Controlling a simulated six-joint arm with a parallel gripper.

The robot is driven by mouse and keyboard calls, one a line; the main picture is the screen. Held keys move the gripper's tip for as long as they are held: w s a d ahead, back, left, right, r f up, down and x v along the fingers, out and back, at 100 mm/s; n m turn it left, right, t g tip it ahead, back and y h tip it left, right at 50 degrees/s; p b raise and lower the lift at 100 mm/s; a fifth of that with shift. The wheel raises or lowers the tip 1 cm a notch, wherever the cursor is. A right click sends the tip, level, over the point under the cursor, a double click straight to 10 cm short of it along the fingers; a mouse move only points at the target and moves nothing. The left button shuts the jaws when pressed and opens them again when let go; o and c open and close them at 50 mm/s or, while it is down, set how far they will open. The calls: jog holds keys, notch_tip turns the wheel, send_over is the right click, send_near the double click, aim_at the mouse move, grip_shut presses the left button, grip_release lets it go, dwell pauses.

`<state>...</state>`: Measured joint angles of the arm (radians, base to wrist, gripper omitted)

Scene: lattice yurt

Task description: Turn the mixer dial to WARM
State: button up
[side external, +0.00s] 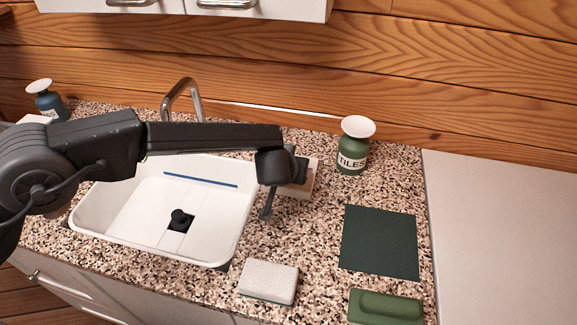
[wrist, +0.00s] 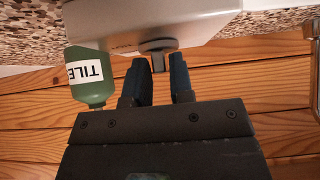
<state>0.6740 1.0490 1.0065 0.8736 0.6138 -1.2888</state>
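The mixer (wrist: 200,18) is a pale box with a grey dial (wrist: 158,46) on its face; it fills the top of the wrist view, which looks upside down. In the side external view the pale mixer body (side external: 308,184) stands on the counter behind my gripper, its dial hidden. My gripper (wrist: 160,66) is open, with one dark fingertip on each side of the dial's narrow grip. A thin gap seems to show at the right finger; I cannot tell whether either finger touches. The markings on the mixer are too faint to read, so WARM and the dial's setting cannot be made out.
A green bottle labelled TILES (side external: 353,150) stands right of the mixer. A white sink (side external: 120,205) with a curved tap (side external: 183,88) lies under my arm. A sponge (side external: 268,281), dark green mat (side external: 379,241) and green block (side external: 386,307) lie at the front. Bare counter lies between.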

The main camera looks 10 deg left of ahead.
jog(key=shift+a+f, duration=0.15)
jog(key=shift+f, duration=0.05)
grip_shut()
jog(key=shift+w+a+m+h, duration=0.1)
jog(key=shift+a+m+h, duration=0.15)
jog(key=shift+m+h, duration=0.5)
jog(key=shift+a+f+m+g+h, duration=0.15)
jog(key=shift+m+g+h, duration=0.15)
jog(key=shift+m+h, duration=0.6)
jog(key=shift+m, duration=0.55)
jog(key=shift+w, duration=0.1)
jog(key=o, duration=0.7)
grip_release()
jog(key=shift+r, duration=0.2)
